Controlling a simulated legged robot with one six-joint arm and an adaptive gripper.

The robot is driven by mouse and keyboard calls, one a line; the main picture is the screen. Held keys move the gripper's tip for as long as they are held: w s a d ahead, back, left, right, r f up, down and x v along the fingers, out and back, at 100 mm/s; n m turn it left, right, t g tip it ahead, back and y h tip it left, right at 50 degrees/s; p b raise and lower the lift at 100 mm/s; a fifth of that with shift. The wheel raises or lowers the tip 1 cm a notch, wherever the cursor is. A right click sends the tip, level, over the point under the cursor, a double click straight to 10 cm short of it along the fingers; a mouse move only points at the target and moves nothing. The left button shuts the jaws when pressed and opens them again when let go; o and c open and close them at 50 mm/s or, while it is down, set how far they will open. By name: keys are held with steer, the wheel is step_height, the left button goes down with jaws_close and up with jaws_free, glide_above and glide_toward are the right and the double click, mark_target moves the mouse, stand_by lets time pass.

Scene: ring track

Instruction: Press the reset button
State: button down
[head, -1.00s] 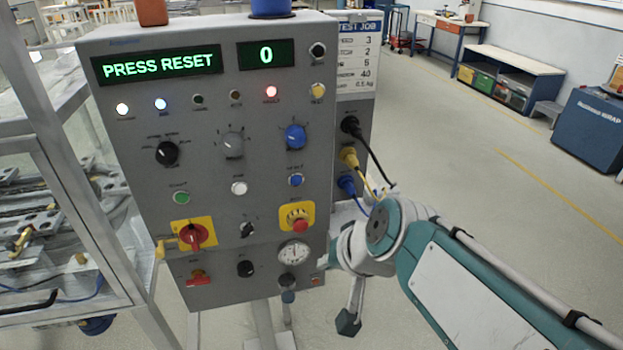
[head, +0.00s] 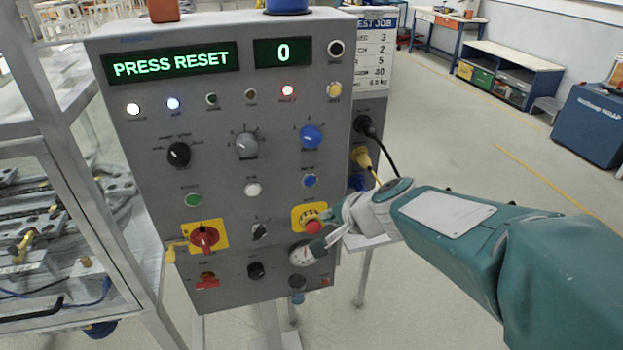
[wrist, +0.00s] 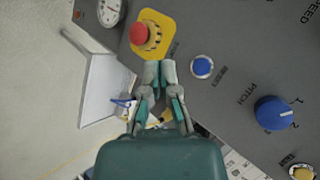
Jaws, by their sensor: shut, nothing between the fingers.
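The grey control panel (head: 215,115) has a lit display (head: 170,64) reading PRESS RESET. A small round blue button (head: 310,181) sits in the button row; its label is too small to read surely, and it also shows in the wrist view (wrist: 202,67). My gripper (head: 320,245) is shut and empty in front of the panel's lower right. In the wrist view, its closed fingertips (wrist: 159,70) appear between the red mushroom button's yellow plate and the blue button. I cannot tell whether they touch the panel.
The red mushroom button (head: 313,227) on its yellow plate is close to my fingertips. A gauge (head: 303,254) sits below it, and a blue knob (head: 311,136) above the blue button. Cables (head: 385,150) plug into the panel's right side. A framed enclosure (head: 75,190) stands left.

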mark_target(309, 187)
steer(key=w, duration=0.2)
steer(key=w+a, duration=0.1)
steer(key=w, duration=0.2)
steer(key=w+a, duration=0.1)
steer(key=w, duration=0.2)
steer(key=shift+a, duration=0.2)
steer(key=shift+w, duration=0.15)
steer(key=shift+w, duration=0.15)
stand_by(1.0)
steer(key=shift+w+a, duration=0.1)
steer(key=shift+w, duration=0.1)
steer(key=shift+w+a, duration=0.1)
steer(key=shift+w, duration=0.3)
stand_by(0.8)
steer(key=shift+s, duration=0.15)
steer(key=shift+s+d, duration=0.25)
steer(key=shift+s, duration=0.4)
steer(key=shift+s+d, duration=0.25)
steer(key=shift+s, duration=0.55)
steer(key=shift+s+d, duration=0.2)
steer(key=shift+s, duration=0.65)
steer(key=shift+s+d, duration=0.25)
steer(key=shift+s, duration=0.55)
